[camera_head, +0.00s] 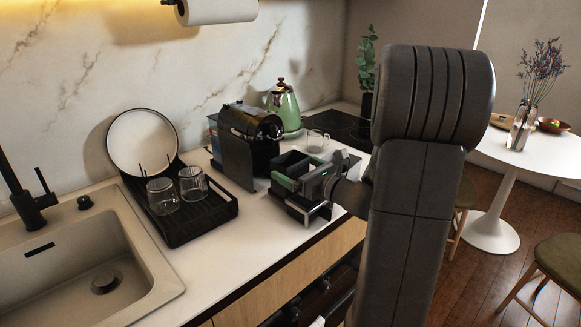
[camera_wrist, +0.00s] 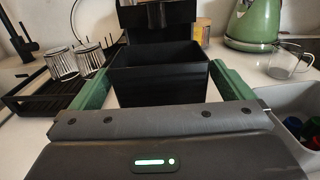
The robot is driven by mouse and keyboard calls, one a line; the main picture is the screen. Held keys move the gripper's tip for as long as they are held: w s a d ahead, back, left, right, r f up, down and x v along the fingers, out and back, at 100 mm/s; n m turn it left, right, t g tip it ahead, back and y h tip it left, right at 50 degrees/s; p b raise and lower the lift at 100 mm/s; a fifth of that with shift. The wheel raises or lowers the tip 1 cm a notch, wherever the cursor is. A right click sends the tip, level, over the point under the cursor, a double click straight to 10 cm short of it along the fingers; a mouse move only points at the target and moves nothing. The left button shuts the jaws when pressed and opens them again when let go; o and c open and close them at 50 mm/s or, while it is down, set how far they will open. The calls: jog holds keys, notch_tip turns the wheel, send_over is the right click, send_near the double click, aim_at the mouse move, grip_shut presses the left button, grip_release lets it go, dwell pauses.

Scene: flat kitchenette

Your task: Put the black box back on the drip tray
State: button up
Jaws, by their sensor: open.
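The black box (camera_wrist: 160,86) is an open-topped dark bin in front of the black coffee machine (camera_head: 252,134). It also shows in the head view (camera_head: 293,160). My gripper (camera_wrist: 160,76) is open, with one green finger on each side of the box. In the head view my gripper (camera_head: 297,174) reaches the box from the front right. I cannot tell whether the fingers touch the box. The machine's lower front (camera_wrist: 157,42) is just behind the box. I cannot clearly make out the drip tray or what lies under the box.
A black rack (camera_head: 202,222) with two glasses and a plate stands left, beside the sink (camera_head: 75,268). A green kettle (camera_head: 284,106) and a glass cup (camera_head: 317,141) stand behind. A grey bin (camera_wrist: 287,101) with coloured pieces is close on the right.

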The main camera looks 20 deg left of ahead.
jog(key=v, duration=0.9)
jog(key=shift+s+d, duration=0.1)
jog(key=shift+d, duration=0.1)
jog(key=shift+a, duration=0.1)
jog(key=x, duration=1.2)
jog(key=shift+f, duration=0.35)
jog(key=shift+r+p, duration=0.3)
jog(key=shift+r, duration=0.85)
